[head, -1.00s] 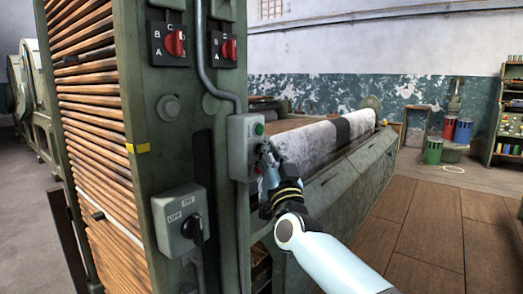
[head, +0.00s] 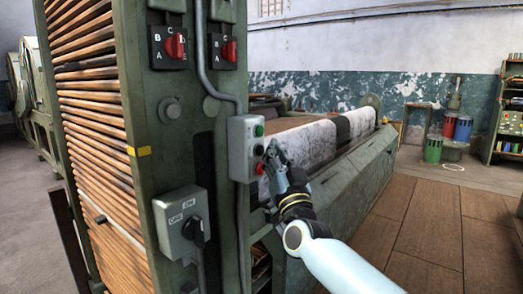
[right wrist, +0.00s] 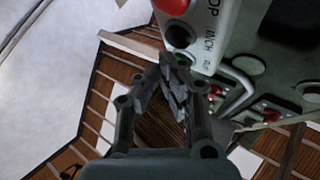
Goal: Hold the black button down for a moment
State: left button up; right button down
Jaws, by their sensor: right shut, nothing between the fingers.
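A grey button box (head: 236,153) is fixed to the green machine post. It carries a green button (head: 259,130) on top, the black button (head: 258,150) in the middle and a red button (head: 260,168) at the bottom. My right gripper (head: 271,147) is shut and empty just right of the box, its tips near the black button's height and apparently clear of it. In the right wrist view the black button (right wrist: 180,36) sits beside the "INCH" label, beyond the closed fingertips (right wrist: 170,62). The green button there is partly hidden. My left gripper is not in view.
A lower-left switch box (head: 184,222) has a black ON/OFF knob. Two red selector knobs (head: 176,46) sit above on the post. A grey conduit (head: 203,70) runs down to the button box. The long machine bed (head: 345,180) extends behind my right arm.

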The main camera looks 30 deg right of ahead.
jog(key=s+p, duration=0.1)
jog(key=s+d+p, duration=0.1)
jog(key=s, duration=0.1)
jog(key=s+d, duration=0.1)
jog(key=shift+s+p, duration=0.35)
jog(key=shift+p, duration=0.05)
jog(key=shift+f, duration=0.1)
dwell(0.3)
